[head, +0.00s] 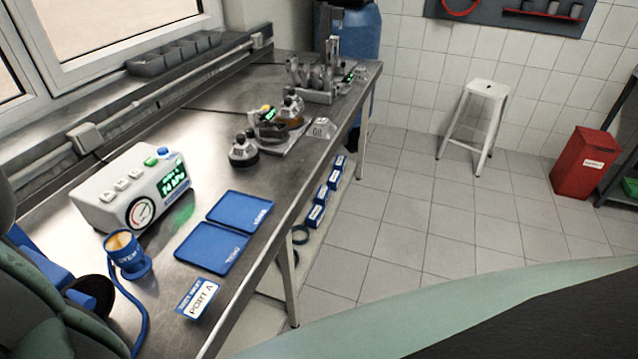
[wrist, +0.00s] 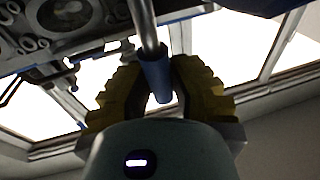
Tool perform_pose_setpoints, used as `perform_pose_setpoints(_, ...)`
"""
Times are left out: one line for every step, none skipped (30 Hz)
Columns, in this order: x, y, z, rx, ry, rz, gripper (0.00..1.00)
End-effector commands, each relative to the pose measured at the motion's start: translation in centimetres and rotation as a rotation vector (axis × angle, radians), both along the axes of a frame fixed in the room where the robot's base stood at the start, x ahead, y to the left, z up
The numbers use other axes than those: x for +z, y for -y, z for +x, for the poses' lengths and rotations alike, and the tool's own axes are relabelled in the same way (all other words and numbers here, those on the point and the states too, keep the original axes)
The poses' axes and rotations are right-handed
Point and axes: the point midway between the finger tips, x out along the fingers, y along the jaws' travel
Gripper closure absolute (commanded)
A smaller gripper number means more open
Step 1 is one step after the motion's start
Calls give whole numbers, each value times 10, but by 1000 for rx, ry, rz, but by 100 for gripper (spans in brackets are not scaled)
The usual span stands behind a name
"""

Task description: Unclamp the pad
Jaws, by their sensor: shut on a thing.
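In the wrist view my gripper (wrist: 158,82) has its yellow jaws closed around the blue sleeve (wrist: 154,72) of a metal lever (wrist: 145,25). The lever's rod runs up out of the top of the picture. A grey metal part with round holes (wrist: 60,22), like an engine block or head, shows at the upper left. I cannot make out the pad or whether it touches anything. In the head view the gripper is not clearly seen; dark and blue shapes crowd the left edge.
On the steel bench (head: 215,140) stand a tester with a gauge and lit display (head: 135,185), a blue-and-tan cup with a cable (head: 127,255), blue trays (head: 212,248), a PORT A card (head: 199,298) and engine parts (head: 318,78) farther back.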

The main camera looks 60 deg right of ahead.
Motion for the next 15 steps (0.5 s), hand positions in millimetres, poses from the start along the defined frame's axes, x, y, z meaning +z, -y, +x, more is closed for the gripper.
perform_pose_setpoints(-4, 0, -4, 4, 31, 7, 100)
perform_pose_setpoints(-4, 0, -6, 4, 51, 12, 100)
perform_pose_setpoints(-3, 1, -8, 3, 83, 20, 100)
perform_pose_setpoints(-4, 1, -10, 4, 106, 24, 100)
perform_pose_setpoints(-4, 2, -13, 3, 131, 32, 100)
perform_pose_setpoints(-5, 3, -16, 5, 164, 40, 100)
perform_pose_setpoints(-5, 3, -19, 5, 188, 46, 100)
perform_pose_setpoints(-5, 4, -21, 3, 215, 54, 100)
perform_pose_setpoints(-6, 5, -24, 4, 248, 61, 100)
perform_pose_setpoints(-6, 6, -27, 2, 277, 68, 100)
perform_pose_setpoints(-6, 6, -29, 2, 301, 73, 100)
perform_pose_setpoints(-7, 7, -32, 2, 334, 81, 100)
perform_pose_setpoints(-7, 8, -35, 2, 360, 87, 100)
perform_pose_setpoints(-9, 8, -37, 3, 380, 92, 100)
perform_pose_setpoints(-9, 9, -40, 4, 412, 101, 100)
